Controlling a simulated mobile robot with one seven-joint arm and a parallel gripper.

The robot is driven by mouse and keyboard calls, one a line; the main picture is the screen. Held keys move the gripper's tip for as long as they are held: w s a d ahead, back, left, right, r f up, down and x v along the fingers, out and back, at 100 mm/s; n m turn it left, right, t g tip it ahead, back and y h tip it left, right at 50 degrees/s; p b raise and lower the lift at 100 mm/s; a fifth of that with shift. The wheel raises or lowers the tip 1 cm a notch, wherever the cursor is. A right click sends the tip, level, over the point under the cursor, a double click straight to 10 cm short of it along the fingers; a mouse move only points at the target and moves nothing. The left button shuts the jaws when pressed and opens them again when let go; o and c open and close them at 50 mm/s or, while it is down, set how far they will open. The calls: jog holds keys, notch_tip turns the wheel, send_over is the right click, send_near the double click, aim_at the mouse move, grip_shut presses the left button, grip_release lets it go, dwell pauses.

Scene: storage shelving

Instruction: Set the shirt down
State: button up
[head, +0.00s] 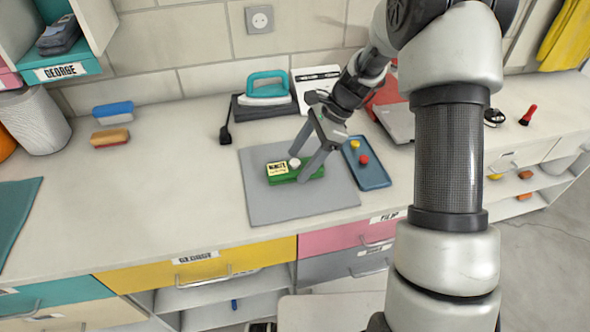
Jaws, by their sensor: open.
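The box lies on a grey mat (260,205) on the counter. The fingers are around or just above the box's right part; I cannot tell whether they touch it. I hold no shirt.
A blue tray (374,178) with red and yellow knobs lies right of the mat. A teal-handled iron (264,90) stands behind on a dark pad. Labelled drawers (200,268) run below the counter.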

aim_at(300, 167)
jog(key=shift+x, duration=0.9)
jog(key=shift+f, duration=0.1)
jog(key=c, duration=1.3)
notch_tip(300, 167, up, 10)
jog(key=shift+r+p, duration=0.1)
jog(key=shift+p, duration=0.4)
jog(key=s+d+n+g+h+p, duration=0.1)
jog(key=s+d+n+h+p, duration=0.1)
jog(key=n, duration=0.3)
jog(key=s+d+n+g+h+p, duration=0.2)
jog(key=d+n+p, duration=0.1)
jog(key=d+n, duration=0.2)
jog(key=s+d+n+g+h+p, duration=0.1)
jog(key=s+d+n+p, duration=0.1)
jog(key=d+n, duration=0.2)
jog(key=shift+s+r+n+g+h, duration=0.1)
jog(key=shift+s+n+g+h, duration=0.25)
jog(key=shift+n, duration=0.45)
